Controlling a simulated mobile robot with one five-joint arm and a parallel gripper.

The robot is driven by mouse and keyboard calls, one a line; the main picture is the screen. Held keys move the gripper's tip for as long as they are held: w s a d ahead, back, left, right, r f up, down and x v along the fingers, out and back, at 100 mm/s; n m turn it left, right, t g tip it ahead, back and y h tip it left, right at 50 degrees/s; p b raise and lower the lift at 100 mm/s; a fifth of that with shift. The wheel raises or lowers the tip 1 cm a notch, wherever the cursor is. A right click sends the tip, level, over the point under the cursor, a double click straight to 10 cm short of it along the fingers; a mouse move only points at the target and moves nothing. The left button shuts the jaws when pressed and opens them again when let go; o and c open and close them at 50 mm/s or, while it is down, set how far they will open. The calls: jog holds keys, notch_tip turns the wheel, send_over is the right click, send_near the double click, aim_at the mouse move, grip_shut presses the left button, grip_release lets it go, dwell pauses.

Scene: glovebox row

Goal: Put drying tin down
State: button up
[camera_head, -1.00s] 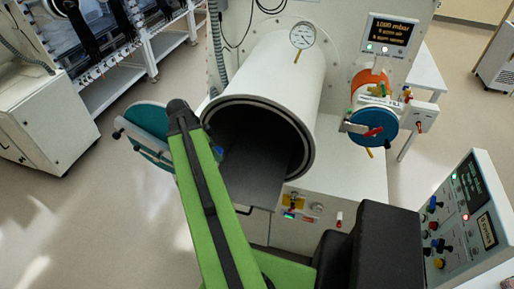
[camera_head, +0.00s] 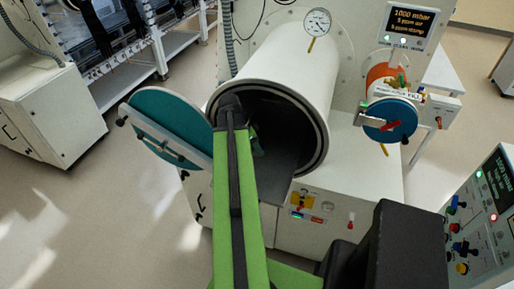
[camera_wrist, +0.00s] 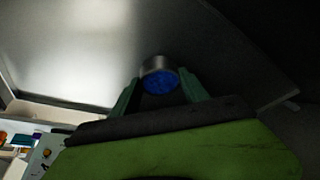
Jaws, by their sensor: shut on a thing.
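The drying tin (camera_wrist: 158,76) shows in the wrist view as a small metal cylinder with blue contents at its near end. My gripper (camera_wrist: 160,88) is shut on it, with a green finger on each side. In the head view my green arm reaches into the open mouth of the large white cylindrical chamber (camera_head: 291,62). The gripper is mostly hidden there behind the arm. A grey tray (camera_head: 284,165) lies inside the chamber and sticks out of its mouth. I cannot tell whether the tin touches a surface.
The chamber's round teal door (camera_head: 170,118) stands open at the left of the mouth. A smaller port with a blue cap (camera_head: 389,120) is at the right. A control panel (camera_head: 485,215) stands at the lower right. Open floor lies at the left.

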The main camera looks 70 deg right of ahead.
jog(key=shift+f, duration=0.3)
jog(key=o, duration=1.4)
jog(key=shift+r, duration=0.1)
jog(key=p+v, duration=0.7)
jog(key=shift+r, duration=0.4)
